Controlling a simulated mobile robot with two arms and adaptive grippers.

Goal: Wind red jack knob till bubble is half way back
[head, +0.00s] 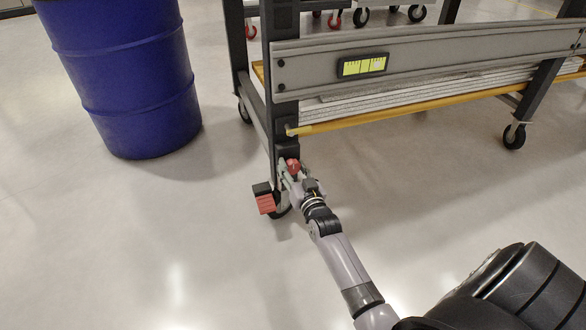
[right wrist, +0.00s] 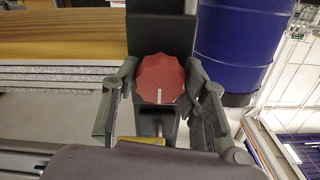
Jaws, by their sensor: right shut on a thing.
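The red jack knob (head: 293,164) is on the lower part of the fixture's dark upright post. In the right wrist view the scalloped red knob (right wrist: 160,74) faces me, with a white mark pointing down in the picture. My right gripper (head: 291,173) is shut on the knob, one finger at each side; its fingers also flank the knob in the right wrist view (right wrist: 161,92). The bubble level (head: 362,66) is a yellow-green vial in a black frame on the grey beam. The bubble's exact place is too small to tell. My left gripper is not in view.
A blue drum (head: 125,75) stands left of the fixture. A red pedal (head: 265,202) sits low by the post's caster. The grey beam (head: 450,55) runs right above stacked white panels (head: 420,92) and a yellow rail (head: 390,115). The floor in front is clear.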

